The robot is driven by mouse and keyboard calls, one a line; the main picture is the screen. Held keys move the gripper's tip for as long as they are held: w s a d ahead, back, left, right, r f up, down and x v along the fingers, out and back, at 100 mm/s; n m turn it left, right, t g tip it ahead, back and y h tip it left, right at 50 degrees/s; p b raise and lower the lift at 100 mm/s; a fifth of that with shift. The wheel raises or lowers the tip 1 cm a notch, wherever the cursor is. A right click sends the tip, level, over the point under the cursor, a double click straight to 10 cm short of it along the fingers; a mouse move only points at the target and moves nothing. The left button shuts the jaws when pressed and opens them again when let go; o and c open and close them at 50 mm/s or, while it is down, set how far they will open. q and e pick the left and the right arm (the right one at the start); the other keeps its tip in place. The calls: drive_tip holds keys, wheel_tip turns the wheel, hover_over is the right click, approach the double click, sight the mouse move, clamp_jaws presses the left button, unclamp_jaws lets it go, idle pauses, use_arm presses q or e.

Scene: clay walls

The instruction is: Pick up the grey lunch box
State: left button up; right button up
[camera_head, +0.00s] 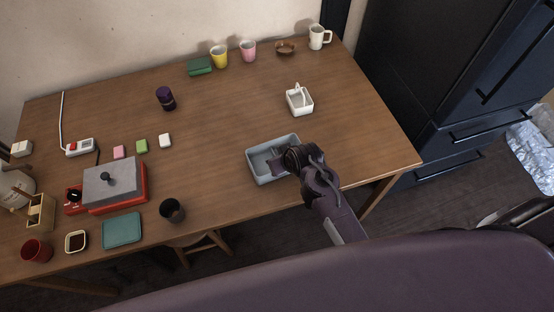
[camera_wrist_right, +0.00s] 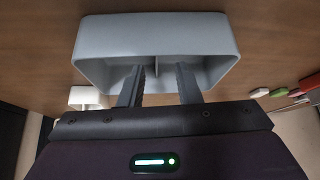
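The grey lunch box (camera_head: 249,171) is an open, shallow tray with rounded corners near the table's front edge in the head view. It fills the upper middle of the right wrist view (camera_wrist_right: 155,33), where a thin divider shows inside it. My right gripper (camera_head: 277,164) is over the box's right part, partly hiding it. In the right wrist view the two fingers of my right gripper (camera_wrist_right: 158,75) are apart, one on each side of the divider, with their tips at the box's opening. I cannot tell whether they touch it. My left gripper is not in view.
A white square container (camera_head: 299,101) stands behind the box. A dark cup (camera_head: 172,211) and a red-based appliance with a grey lid (camera_head: 113,185) are to the left. Cups line the back edge. The wooden table (camera_head: 225,120) is clear around the box's left and back sides.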

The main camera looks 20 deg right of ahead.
drive_tip(key=shift+d+p+x, duration=0.15)
drive_tip(key=shift+p+x, duration=0.05)
drive_tip(key=shift+x, duration=1.15)
drive_tip(key=shift+d+p+x, duration=0.15)
drive_tip(key=shift+p+x, duration=0.05)
drive_tip(key=shift+x, duration=1.1)
clamp_jaws()
